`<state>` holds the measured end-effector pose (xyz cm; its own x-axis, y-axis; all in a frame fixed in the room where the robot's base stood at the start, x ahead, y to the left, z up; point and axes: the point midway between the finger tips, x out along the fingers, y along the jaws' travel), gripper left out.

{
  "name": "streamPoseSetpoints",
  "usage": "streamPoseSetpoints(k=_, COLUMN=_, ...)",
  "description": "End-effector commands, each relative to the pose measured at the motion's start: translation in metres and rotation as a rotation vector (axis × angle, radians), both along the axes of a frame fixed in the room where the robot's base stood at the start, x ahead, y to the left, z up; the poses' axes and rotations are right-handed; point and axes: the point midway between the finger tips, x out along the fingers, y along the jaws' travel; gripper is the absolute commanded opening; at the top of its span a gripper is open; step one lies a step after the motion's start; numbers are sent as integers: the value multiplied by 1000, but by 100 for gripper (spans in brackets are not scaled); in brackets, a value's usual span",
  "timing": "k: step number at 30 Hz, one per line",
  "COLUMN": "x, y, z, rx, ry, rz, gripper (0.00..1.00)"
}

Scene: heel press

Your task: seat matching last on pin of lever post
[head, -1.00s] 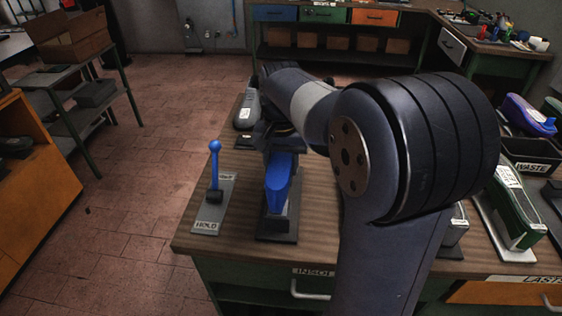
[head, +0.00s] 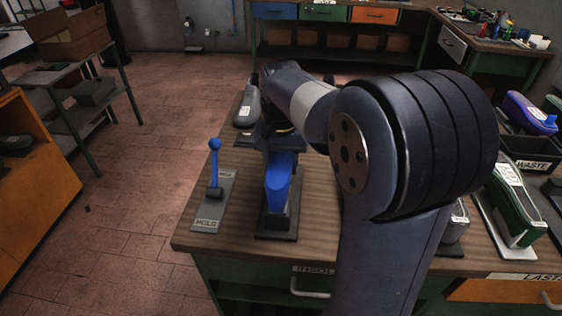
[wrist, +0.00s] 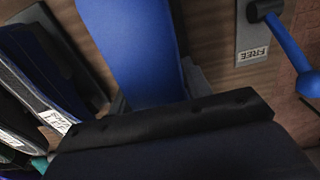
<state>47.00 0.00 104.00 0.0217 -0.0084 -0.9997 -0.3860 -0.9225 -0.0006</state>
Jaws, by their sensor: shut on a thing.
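A blue last (head: 277,186) stands over the dark base of the lever post (head: 275,234) near the table's left end. My gripper (head: 281,146) is shut on the last's upper end, reaching over from behind it. In the wrist view the blue last (wrist: 130,45) extends from beyond the dark gripper edge. The pin is hidden, and I cannot tell whether the last touches it. The lever (head: 214,163) has a blue ball-ended handle standing upright on a grey plate (head: 208,212) marked HOLD at its near end. The plate's FREE end (wrist: 252,54) shows in the wrist view.
A grey last-like object (head: 247,105) with a label lies behind on the table. To the right are a green last (head: 515,210) on a plate, a WASTE bin (head: 533,164) and a purple item (head: 530,113). The table's left edge lies close to the lever.

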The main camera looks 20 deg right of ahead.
Motion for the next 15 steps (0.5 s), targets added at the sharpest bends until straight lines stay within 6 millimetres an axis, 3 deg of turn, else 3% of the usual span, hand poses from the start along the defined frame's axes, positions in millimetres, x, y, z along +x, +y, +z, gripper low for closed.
streamPoseSetpoints(k=11, x=0, y=0, z=-5, rx=0, ry=-2, rz=0, gripper=14)
streamPoseSetpoints(k=12, x=0, y=0, z=-5, rx=0, ry=-2, rz=0, gripper=47)
streamPoseSetpoints(k=15, x=0, y=0, z=-5, rx=1, ry=-1, rz=0, gripper=55)
